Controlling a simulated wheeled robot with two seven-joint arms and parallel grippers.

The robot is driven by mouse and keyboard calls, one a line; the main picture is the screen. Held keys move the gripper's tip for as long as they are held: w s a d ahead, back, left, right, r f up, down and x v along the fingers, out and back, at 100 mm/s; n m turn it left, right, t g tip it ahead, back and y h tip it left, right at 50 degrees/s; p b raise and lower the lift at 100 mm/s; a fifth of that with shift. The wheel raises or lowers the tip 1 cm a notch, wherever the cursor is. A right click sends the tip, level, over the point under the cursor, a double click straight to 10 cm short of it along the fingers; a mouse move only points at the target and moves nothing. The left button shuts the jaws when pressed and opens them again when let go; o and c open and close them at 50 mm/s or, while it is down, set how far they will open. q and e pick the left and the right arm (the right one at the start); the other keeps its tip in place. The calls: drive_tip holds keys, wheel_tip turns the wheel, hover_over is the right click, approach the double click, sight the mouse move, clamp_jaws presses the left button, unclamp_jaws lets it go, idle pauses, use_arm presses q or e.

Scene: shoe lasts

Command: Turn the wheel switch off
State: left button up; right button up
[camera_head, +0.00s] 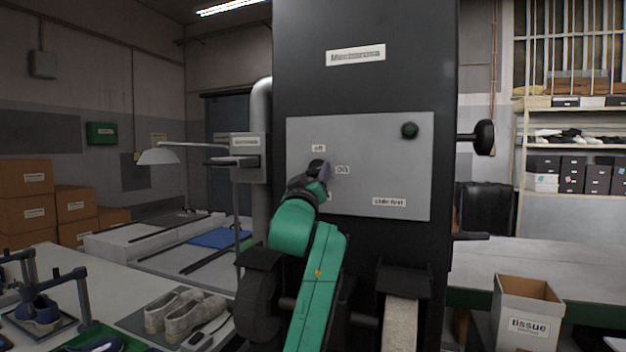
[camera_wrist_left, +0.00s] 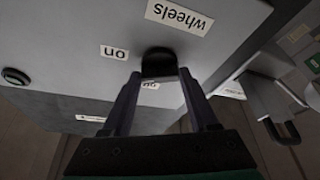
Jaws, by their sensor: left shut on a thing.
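The wheel switch is a black knob (camera_wrist_left: 158,60) on the grey panel (camera_head: 375,165) of a tall black machine. My left gripper (camera_wrist_left: 162,74) is shut on this knob, with one finger on each side. In the head view the left gripper (camera_head: 319,170) is at the panel's left part and mostly covers the knob. An "off" label (camera_head: 318,148) is just above it and an "on" label (camera_head: 342,170) just right. In the wrist view, upside down, a "wheels" label (camera_wrist_left: 180,17) is beside the knob. Which label the knob points to cannot be told. My right gripper is out of view.
A dark green button (camera_head: 409,130) is at the panel's upper right. A lamp (camera_head: 158,157) reaches out at left.

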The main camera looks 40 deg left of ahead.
use_arm(q)
drive_tip(key=n, duration=0.2)
drive_tip(key=n+g+y, duration=0.1)
drive_tip(key=n, duration=0.1)
drive_tip(key=shift+w+d+r, duration=0.1)
drive_tip(key=shift+d, duration=0.1)
drive_tip(key=n+g, duration=0.1)
drive_tip(key=n, duration=0.1)
drive_tip(key=n+g+y+p, duration=0.1)
drive_tip(key=n, duration=0.1)
drive_tip(key=shift+d+r, duration=0.1)
drive_tip(key=shift+r, duration=0.1)
drive_tip(key=n+g+p, duration=0.1)
drive_tip(key=n, duration=0.1)
drive_tip(key=n+g+p, duration=0.1)
drive_tip(key=n+p, duration=0.1)
drive_tip(key=n, duration=0.1)
drive_tip(key=shift+r+p, duration=0.2)
drive_tip(key=shift+p, duration=0.1)
drive_tip(key=shift+n+g+h+p, duration=0.3)
drive_tip(key=shift+n+g+p, duration=0.1)
drive_tip(key=shift+n+p, duration=0.6)
drive_tip(key=shift+f+n, duration=0.1)
drive_tip(key=shift+n, duration=0.2)
drive_tip(key=o, duration=1.4)
